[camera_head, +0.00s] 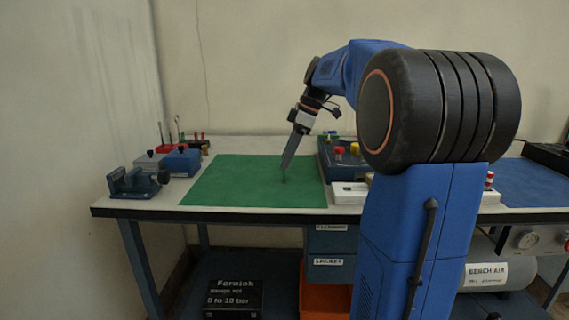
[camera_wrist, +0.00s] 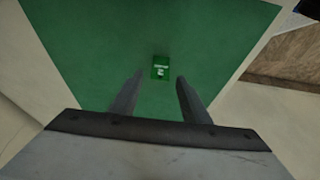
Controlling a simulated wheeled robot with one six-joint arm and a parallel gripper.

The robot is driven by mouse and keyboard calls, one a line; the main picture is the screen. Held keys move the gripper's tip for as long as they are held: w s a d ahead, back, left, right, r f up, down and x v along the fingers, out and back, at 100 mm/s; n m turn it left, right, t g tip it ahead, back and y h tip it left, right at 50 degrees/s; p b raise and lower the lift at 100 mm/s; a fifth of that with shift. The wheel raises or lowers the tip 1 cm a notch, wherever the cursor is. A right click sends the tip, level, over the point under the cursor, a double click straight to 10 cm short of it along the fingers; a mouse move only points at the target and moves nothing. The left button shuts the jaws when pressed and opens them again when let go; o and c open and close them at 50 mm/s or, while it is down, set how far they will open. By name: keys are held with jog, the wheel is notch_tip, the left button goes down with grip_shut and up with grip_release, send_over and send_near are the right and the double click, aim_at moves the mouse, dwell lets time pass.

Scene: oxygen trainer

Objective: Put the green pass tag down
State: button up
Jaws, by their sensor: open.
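The green pass tag (camera_wrist: 161,67), a small green rectangle with white print, shows on the green mat (camera_wrist: 100,30) in the wrist view. My gripper (camera_wrist: 159,76) is open, with one finger on each side of the tag's near end and a gap on both sides. No finger touches the tag. In the head view my gripper (camera_head: 284,172) points down at the right half of the green mat (camera_head: 230,180). I cannot pick out the tag there, and the exact fingertip height is hard to tell.
A vise (camera_head: 137,183) and a blue box (camera_head: 183,162) stand left of the mat. A blue panel with coloured knobs (camera_head: 342,158) and a white block (camera_head: 350,192) stand to its right. The left and middle of the mat are clear.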

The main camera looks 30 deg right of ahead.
jog(key=v, duration=0.9)
jog(key=shift+r, duration=0.15)
jog(key=shift+s+d, duration=0.1)
jog(key=shift+s, duration=0.05)
